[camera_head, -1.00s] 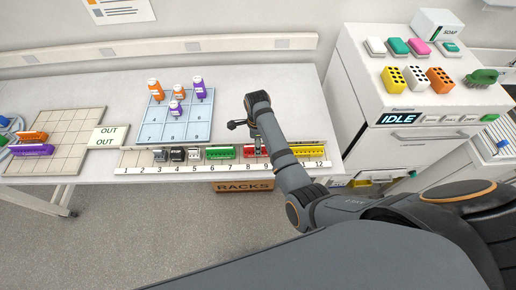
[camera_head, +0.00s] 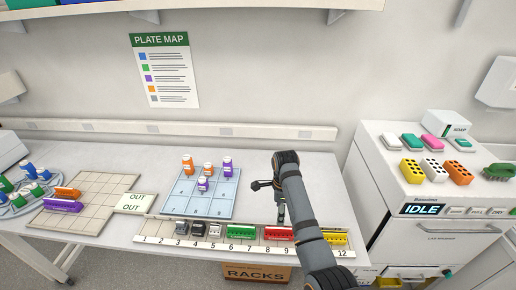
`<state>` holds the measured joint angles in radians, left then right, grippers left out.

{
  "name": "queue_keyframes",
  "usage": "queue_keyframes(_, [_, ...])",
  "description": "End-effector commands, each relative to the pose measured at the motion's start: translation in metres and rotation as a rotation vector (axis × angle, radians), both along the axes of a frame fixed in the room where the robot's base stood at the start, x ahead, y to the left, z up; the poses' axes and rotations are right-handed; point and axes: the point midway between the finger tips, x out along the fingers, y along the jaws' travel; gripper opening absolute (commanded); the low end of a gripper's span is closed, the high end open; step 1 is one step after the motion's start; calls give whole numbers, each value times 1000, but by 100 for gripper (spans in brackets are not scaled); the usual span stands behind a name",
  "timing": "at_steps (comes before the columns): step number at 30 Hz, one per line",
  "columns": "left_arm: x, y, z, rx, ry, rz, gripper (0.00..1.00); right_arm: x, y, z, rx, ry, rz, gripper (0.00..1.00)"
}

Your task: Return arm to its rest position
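My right arm comes in from the bottom right and reaches over the table. Its gripper (camera_head: 281,213) points down above the numbered rack strip (camera_head: 168,240), close to the red rack (camera_head: 279,233). The fingertips are small and partly hidden by the arm, so I cannot tell whether they are open or shut. I see nothing carried in it. My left gripper is not in view.
A blue numbered mat (camera_head: 183,208) holds several orange- and purple-capped bottles. A green rack (camera_head: 240,231) and a yellow rack (camera_head: 334,239) sit in the strip. A tiled OUT tray (camera_head: 92,217) lies left. The IDLE washer (camera_head: 440,243) stands right.

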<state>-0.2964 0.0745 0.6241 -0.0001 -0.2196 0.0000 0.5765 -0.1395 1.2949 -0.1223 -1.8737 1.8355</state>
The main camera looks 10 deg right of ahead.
Motion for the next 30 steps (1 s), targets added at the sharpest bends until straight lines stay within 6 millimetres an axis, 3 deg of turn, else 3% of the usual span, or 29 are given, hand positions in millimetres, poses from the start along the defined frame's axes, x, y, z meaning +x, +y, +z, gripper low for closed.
queue_keyframes(5, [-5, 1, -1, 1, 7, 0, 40, -22, -15, -22, -6, -20, 135, 62])
queue_keyframes(9, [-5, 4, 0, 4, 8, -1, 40, -82, -50, -56, -55, -82, 526, 62])
queue_keyframes(12, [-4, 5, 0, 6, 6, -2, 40, -123, -67, -62, -112, -118, 820, 62])
queue_keyframes(18, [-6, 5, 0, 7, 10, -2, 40, -182, -81, -55, -206, -144, 1242, 62])
queue_keyframes(30, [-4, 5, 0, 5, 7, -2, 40, -260, -81, -13, -358, -149, 1868, 62])
